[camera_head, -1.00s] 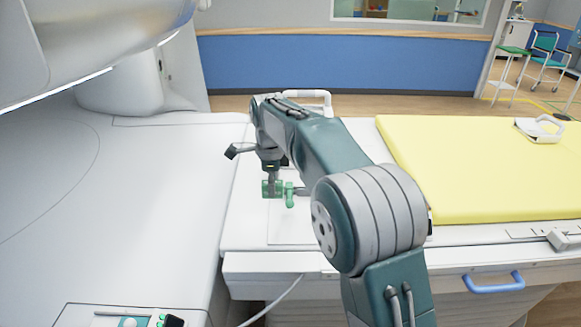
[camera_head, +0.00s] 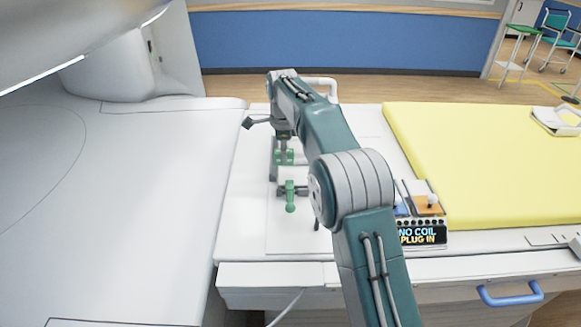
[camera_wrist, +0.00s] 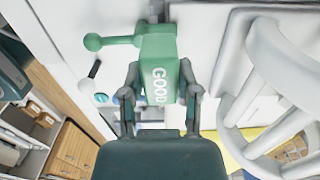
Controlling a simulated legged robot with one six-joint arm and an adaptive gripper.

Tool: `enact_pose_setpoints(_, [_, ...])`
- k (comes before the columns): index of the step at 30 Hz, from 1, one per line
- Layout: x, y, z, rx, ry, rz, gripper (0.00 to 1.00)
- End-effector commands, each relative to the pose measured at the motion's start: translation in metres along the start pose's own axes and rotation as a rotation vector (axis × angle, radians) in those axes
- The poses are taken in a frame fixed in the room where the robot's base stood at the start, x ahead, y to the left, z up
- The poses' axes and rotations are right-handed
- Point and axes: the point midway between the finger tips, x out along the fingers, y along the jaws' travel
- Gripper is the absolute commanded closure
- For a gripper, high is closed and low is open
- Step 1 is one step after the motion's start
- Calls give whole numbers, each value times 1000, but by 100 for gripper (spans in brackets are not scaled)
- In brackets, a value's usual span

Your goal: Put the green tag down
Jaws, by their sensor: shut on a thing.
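The green tag (camera_wrist: 158,62) with white letters "GOOD" is between the fingers of my gripper (camera_wrist: 160,85), which is shut on it. Whether the tag touches anything below is hidden.
A yellow mat (camera_head: 490,160) covers the table's right part. A small display (camera_head: 422,236) reading "NO COIL PLUG IN" is right of my arm. The large white magnet housing (camera_head: 110,40) overhangs the left. A white hoop handle (camera_head: 322,82) is behind my arm.

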Motion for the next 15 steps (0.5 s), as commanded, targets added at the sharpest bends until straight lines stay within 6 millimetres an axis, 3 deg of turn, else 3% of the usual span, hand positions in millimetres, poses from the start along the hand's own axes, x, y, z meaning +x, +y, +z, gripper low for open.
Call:
enact_pose_setpoints(9, [44,-40,-13,1,2,2,100])
enact_pose_setpoints(15, [56,-52,-16,0,2,-1,100])
